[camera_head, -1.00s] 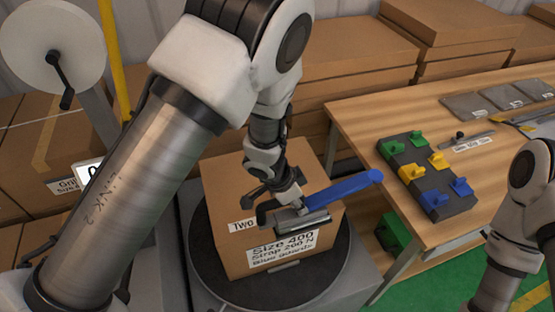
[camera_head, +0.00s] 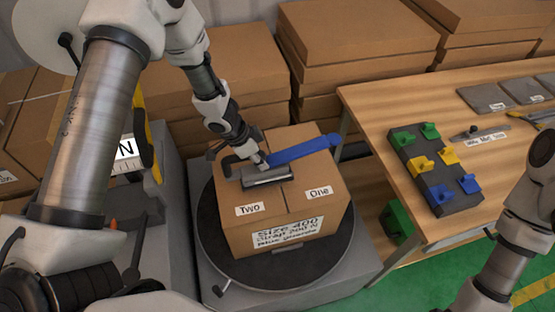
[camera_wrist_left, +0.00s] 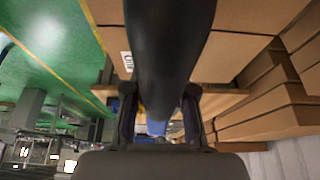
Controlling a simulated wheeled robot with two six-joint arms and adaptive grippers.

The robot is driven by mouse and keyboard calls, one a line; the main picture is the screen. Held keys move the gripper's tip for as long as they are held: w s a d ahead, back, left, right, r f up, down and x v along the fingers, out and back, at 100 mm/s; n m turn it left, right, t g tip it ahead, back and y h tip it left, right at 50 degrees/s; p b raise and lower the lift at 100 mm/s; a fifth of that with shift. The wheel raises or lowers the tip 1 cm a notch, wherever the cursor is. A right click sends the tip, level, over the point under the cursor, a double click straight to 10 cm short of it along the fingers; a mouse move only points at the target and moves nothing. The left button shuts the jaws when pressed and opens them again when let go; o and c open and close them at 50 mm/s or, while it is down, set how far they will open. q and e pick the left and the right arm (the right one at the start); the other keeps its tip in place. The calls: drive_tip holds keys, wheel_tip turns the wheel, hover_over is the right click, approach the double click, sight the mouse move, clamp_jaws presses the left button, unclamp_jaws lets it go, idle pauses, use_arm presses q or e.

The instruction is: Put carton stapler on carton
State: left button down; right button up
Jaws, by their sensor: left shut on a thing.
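The carton (camera_head: 285,215) stands on the round dark turntable, with labels "Two", "One" and "Size 400" facing me. The carton stapler (camera_head: 268,178) has a grey metal head and a long blue handle (camera_head: 305,150) that points right and away. My left gripper (camera_head: 258,163) is shut on the stapler, at or just above the carton's top; I cannot tell whether it touches. In the left wrist view a dark rounded part of the stapler (camera_wrist_left: 170,50) fills the space between the fingers. My right arm shows at the right edge, but its gripper is outside the view.
The turntable (camera_head: 225,250) sits on a grey base. A wooden table (camera_head: 385,110) at the right holds a dark block (camera_head: 435,170) with green, yellow and blue clips, grey plates and tools. Stacked cartons (camera_head: 355,50) stand behind. A green box (camera_head: 398,222) is under the table.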

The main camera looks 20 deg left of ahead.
use_arm(q)
drive_tip(key=shift+a+r, duration=0.15)
drive_tip(key=shift+a, duration=0.15)
drive_tip(key=shift+a+f, duration=0.25)
wheel_tip(320, 180, down, 2)
drive_tip(key=shift+f, duration=0.25)
drive_tip(key=shift+w+f, duration=0.15)
drive_tip(key=shift+f, duration=0.35)
drive_tip(key=shift+d, duration=0.1)
drive_tip(key=c, duration=1)
unclamp_jaws()
drive_tip(key=shift+f, duration=0.1)
drive_tip(key=shift+o, duration=0.2)
